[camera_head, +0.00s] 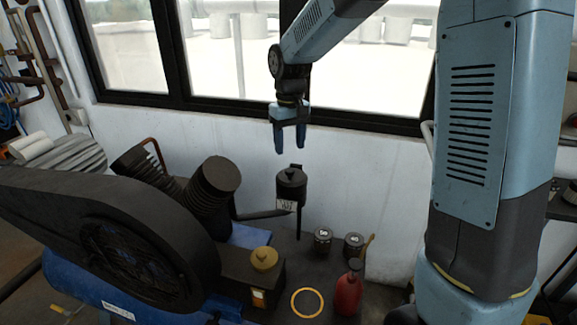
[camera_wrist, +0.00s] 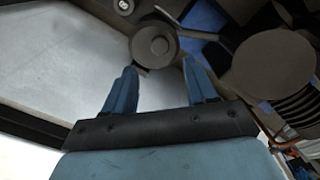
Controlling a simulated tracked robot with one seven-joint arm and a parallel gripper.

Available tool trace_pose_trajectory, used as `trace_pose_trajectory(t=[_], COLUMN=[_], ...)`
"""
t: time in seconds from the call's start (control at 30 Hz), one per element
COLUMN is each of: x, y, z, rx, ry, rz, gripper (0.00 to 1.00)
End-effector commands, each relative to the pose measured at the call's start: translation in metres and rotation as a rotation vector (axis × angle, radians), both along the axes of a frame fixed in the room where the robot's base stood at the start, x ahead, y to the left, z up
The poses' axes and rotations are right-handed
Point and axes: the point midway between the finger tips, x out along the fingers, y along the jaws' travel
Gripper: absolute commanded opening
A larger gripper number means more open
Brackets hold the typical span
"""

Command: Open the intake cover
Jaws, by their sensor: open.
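A dark canister (camera_head: 291,188) with a round knobbed lid (camera_head: 290,174) stands at the middle of the head view, with a small pale label on its front. It looks like the intake, and its lid looks shut. My gripper (camera_head: 290,150) is open and empty, pointing down just above the lid and apart from it. In the wrist view the round lid (camera_wrist: 153,44) shows just beyond and between the open fingertips of my gripper (camera_wrist: 158,68). The lid's hinge or catch cannot be made out.
A large black belt guard (camera_head: 100,240) and ribbed dark cylinders (camera_head: 210,185) fill the left. A yellow cap (camera_head: 264,258), yellow ring (camera_head: 307,302), red bottle (camera_head: 347,293) and two small dark jars (camera_head: 353,245) lie in front. A window and white wall (camera_head: 360,170) stand behind.

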Motion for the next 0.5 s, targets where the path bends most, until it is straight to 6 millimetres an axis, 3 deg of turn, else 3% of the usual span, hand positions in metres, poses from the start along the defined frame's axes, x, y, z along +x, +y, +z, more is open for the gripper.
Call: trace_pose_trajectory(t=[0.2,0.5], x=[0.0,0.0], y=[0.0,-0.001], z=[-0.039,-0.072], rx=[0.0,0.0], ry=[0.003,0.001], rz=[-0.001,-0.002], gripper=[0.57,0.57])
